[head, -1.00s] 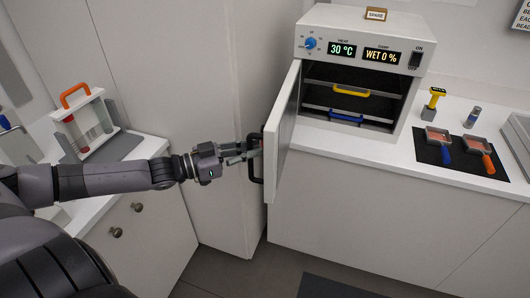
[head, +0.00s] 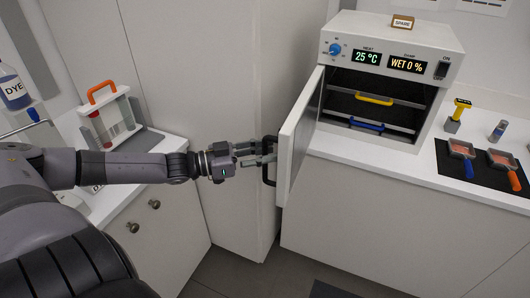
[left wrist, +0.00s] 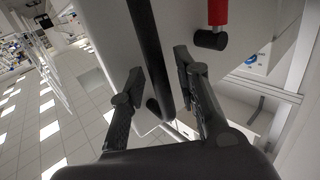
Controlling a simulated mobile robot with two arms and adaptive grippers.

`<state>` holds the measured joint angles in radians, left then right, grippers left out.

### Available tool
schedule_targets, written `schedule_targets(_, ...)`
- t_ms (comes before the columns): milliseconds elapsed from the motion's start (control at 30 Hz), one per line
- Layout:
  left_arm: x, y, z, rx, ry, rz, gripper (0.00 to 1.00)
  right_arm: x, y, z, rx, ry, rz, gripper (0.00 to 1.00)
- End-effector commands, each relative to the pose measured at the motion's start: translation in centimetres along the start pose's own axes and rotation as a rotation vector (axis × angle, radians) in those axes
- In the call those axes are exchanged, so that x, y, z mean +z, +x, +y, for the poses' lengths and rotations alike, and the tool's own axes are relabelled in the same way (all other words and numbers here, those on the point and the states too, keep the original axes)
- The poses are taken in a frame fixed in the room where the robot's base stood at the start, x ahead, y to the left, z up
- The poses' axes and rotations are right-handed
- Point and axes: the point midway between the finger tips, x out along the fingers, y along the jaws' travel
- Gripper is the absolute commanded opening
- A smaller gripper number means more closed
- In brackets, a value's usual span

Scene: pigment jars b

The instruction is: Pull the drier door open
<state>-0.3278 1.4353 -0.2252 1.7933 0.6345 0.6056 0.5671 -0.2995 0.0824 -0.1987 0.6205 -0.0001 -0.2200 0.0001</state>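The drier (head: 392,32) is a white box on the counter, and its white door (head: 298,135) stands swung open to the left. A black bar handle (head: 267,172) is on the door's outer face. My left gripper (head: 270,153) is at the handle's upper part. In the left wrist view, the black handle (left wrist: 148,50) passes between my left fingers (left wrist: 158,92), which are spread with a gap on both sides. A red cylinder with a black end (left wrist: 217,14) is on the door's face beside the handle. My right gripper is not in view.
Inside the drier are racks with a yellow handle (head: 374,99) and a blue handle (head: 366,125). Framed tools lie on a black mat (head: 452,172) to the right. A tall pale cabinet (head: 205,90) stands close behind my left gripper.

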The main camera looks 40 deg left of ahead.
Motion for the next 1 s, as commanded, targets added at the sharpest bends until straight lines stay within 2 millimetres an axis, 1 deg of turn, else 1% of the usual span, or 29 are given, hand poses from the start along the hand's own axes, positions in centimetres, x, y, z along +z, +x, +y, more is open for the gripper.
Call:
schedule_targets(367,-0.1,-0.1,0.0,0.001,0.001,0.0,0.33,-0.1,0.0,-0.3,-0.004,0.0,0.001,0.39)
schedule_targets(700,0.1,-1.9,0.1,0.01,-0.003,-0.009,0.33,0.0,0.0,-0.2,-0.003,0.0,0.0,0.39)
schedule_targets(1000,-0.1,-2.9,0.0,0.003,0.002,0.003,0.33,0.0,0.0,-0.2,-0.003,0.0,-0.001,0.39)
